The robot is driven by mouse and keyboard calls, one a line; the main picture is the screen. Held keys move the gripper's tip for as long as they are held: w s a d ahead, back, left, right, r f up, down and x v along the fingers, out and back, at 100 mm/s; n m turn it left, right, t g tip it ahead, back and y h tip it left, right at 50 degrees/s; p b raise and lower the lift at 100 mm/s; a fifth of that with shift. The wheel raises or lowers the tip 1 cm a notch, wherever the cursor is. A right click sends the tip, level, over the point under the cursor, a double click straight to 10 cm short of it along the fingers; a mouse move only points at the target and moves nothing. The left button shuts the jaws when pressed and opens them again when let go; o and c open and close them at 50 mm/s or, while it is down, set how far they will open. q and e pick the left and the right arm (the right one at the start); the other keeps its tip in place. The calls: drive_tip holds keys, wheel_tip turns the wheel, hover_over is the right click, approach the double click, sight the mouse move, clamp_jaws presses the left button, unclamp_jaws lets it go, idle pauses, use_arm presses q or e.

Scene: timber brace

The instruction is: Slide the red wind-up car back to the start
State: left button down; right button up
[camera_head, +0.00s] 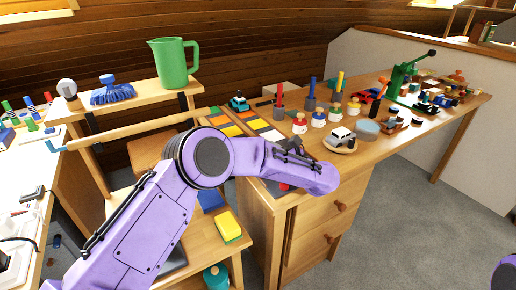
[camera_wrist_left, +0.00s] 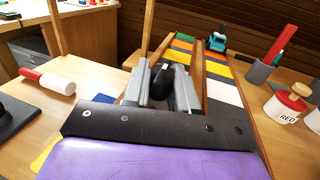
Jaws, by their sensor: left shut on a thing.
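My left gripper (camera_wrist_left: 162,70) is shut on a dark, nearly black thing (camera_wrist_left: 160,84) between its grey fingers, at the near end of the coloured lanes. I cannot tell from its colour what it is. My right gripper is out of view.
Coloured lane strips (camera_head: 233,131) run along the bench's left edge. A green jug (camera_head: 173,62) stands on a shelf at left.

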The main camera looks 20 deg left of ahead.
use_arm(q)
drive_tip(key=v, duration=0.2)
drive_tip(key=shift+s+d, duration=0.25)
drive_tip(key=shift+s, duration=0.2)
drive_tip(key=shift+d, duration=0.1)
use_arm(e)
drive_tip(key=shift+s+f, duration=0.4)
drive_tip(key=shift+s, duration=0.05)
use_arm(q)
drive_tip(key=shift+s+f, duration=0.1)
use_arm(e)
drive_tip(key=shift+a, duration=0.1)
use_arm(q)
drive_tip(key=c, duration=1.1)
unclamp_jaws()
drive_tip(key=shift+d, duration=0.1)
drive_tip(key=shift+o, duration=0.5)
drive_tip(key=shift+s+d, duration=0.1)
drive_tip(key=b+v, duration=0.1)
drive_tip(key=v, duration=0.9)
drive_tip(key=shift+s+d, duration=0.1)
drive_tip(key=shift+d, duration=0.25)
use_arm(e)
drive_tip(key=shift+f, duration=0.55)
